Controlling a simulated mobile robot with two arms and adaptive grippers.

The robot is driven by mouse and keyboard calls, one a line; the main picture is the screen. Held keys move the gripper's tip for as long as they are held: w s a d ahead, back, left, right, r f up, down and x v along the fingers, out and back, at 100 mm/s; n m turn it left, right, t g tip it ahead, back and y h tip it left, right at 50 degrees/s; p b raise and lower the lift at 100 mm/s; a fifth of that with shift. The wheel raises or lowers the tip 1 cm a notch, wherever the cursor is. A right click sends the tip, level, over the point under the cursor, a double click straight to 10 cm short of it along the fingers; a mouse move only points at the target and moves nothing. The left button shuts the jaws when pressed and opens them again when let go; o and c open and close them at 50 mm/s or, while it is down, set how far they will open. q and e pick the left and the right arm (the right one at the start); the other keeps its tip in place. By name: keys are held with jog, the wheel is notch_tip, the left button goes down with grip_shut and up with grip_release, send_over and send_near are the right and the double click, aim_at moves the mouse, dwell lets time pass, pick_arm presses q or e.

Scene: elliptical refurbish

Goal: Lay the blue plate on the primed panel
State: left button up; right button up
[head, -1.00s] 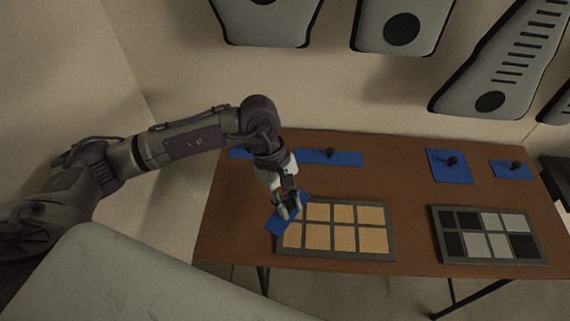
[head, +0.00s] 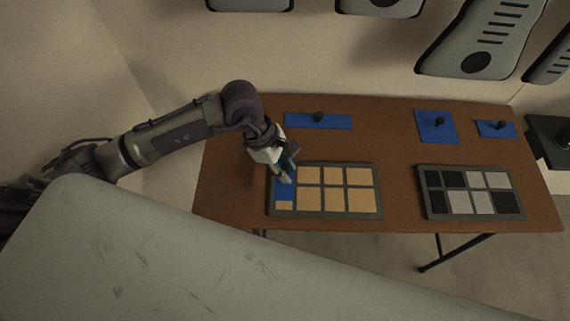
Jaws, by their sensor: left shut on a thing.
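My left gripper (head: 287,174) is shut on a blue plate (head: 284,191) at the left end of a grey-framed panel with tan squares (head: 376,190). The plate appears to lie flat over most of the panel's left column, with a tan strip showing below it. Whether it fully touches the panel is hard to tell. The gripper covers the plate's upper part and its knob. My right gripper is out of view.
Other blue plates with dark knobs lie along the back: a long one (head: 335,122), a square one (head: 436,130) and a small one (head: 497,130). A panel with black and grey squares (head: 423,203) lies right. The brown table (head: 400,150) is clear between.

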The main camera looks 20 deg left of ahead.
pick_arm(q)
jog(key=shift+f+b, duration=1.15)
jog(key=shift+f, duration=1.05)
jog(key=shift+f+b, duration=0.75)
jog(key=shift+b, duration=0.1)
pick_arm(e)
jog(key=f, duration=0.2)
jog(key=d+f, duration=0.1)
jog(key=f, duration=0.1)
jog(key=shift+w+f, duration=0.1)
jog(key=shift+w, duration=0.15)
pick_arm(q)
jog(key=shift+f, duration=0.1)
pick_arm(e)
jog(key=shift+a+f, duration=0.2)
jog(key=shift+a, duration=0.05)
pick_arm(q)
jog(key=o, duration=0.9)
jog(key=shift+o, duration=0.2)
